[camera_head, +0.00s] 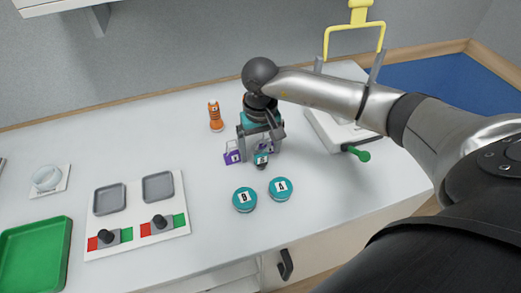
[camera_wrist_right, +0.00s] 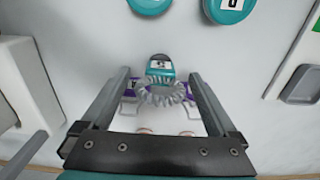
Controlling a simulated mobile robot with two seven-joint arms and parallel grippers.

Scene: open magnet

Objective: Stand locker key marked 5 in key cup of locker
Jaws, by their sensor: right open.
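A teal tag (camera_head: 262,159) with a white label stands on the white counter near its middle, and I take it for the locker key. Its mark is too small to read surely. In the right wrist view the tag (camera_wrist_right: 160,70) has a grey coil (camera_wrist_right: 165,95) at its near side. My right gripper (camera_head: 259,148) is open right above it. In the wrist view the fingers (camera_wrist_right: 159,84) lie on either side of the coil, and I cannot tell if they touch it. I cannot make out a key cup. My left gripper is not in view.
A purple labelled piece (camera_head: 233,157) is close beside the gripper, with more purple behind. An orange labelled piece (camera_head: 215,116) stands behind left. Teal discs B (camera_head: 244,199) and A (camera_head: 281,188) lie in front.

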